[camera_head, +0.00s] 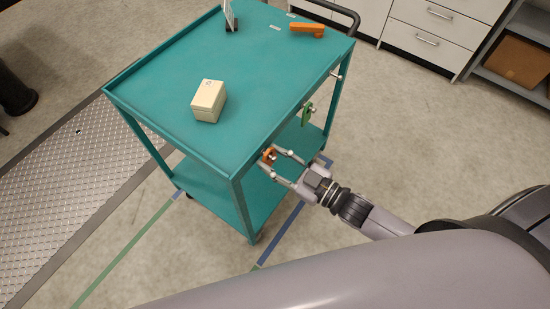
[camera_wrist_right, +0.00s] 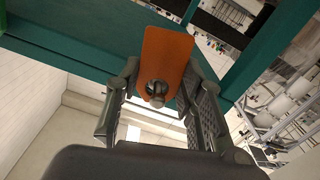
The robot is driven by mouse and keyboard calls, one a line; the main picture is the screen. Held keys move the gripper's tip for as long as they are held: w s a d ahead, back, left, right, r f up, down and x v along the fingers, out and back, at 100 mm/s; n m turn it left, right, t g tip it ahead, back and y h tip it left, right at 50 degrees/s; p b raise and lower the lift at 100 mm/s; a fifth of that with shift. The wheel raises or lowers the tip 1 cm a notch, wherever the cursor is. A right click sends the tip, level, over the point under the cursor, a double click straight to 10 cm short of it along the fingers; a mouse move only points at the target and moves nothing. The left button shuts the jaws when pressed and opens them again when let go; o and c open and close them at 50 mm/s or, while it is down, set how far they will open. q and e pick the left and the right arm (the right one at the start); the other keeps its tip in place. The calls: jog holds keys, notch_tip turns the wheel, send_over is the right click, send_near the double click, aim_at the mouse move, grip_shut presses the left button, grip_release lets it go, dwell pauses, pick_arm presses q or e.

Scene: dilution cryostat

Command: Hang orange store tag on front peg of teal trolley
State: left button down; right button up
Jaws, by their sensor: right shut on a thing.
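The teal trolley (camera_head: 262,75) stands in the middle of the head view. The orange store tag (camera_head: 268,155) is at the near end of its right side, just below the top edge. My right gripper (camera_head: 276,163) is shut on the tag there. In the right wrist view the tag (camera_wrist_right: 168,52) hangs between the fingers of my right gripper (camera_wrist_right: 160,112). A metal peg (camera_wrist_right: 157,92) with a rounded end shows at the tag's hole. I cannot tell how far the tag sits along it. My left gripper is out of view.
A green tag (camera_head: 307,113) hangs farther back on the same side, and a bare peg (camera_head: 337,76) is beyond it. Drawers (camera_head: 425,35) are behind; floor at right is clear.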

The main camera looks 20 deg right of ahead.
jog(key=o, duration=0.9)
